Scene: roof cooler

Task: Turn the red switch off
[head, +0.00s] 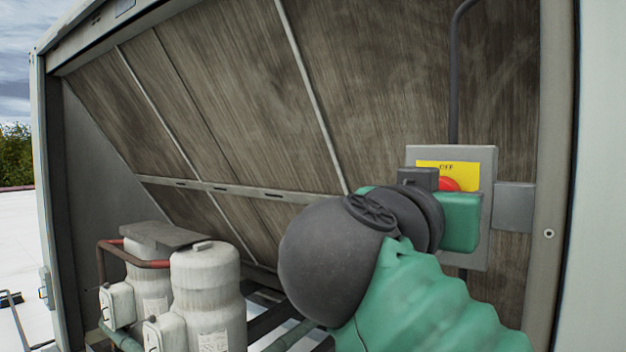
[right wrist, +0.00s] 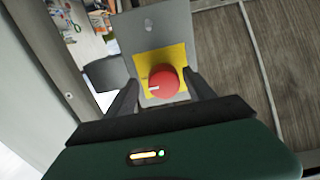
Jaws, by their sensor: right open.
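The red switch (right wrist: 164,81) is a round red knob with a white mark on a yellow plate (right wrist: 150,62). The plate is on a grey box on the unit's back wall. In the head view the red switch (head: 449,184) is mostly hidden behind my right gripper, under a yellow label (head: 460,172) reading OFF. My right gripper (right wrist: 160,90) is open, with one dark finger on each side of the knob. I cannot tell whether the fingers touch it. My left gripper is not in view.
A grey conduit (head: 454,80) runs up from the grey switch box (head: 482,240). A small grey box (head: 514,207) sits to its right, near the cabinet's frame. Two whitish tanks (head: 205,295) with pipes stand at the lower left. Slanted brown panels fill the back.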

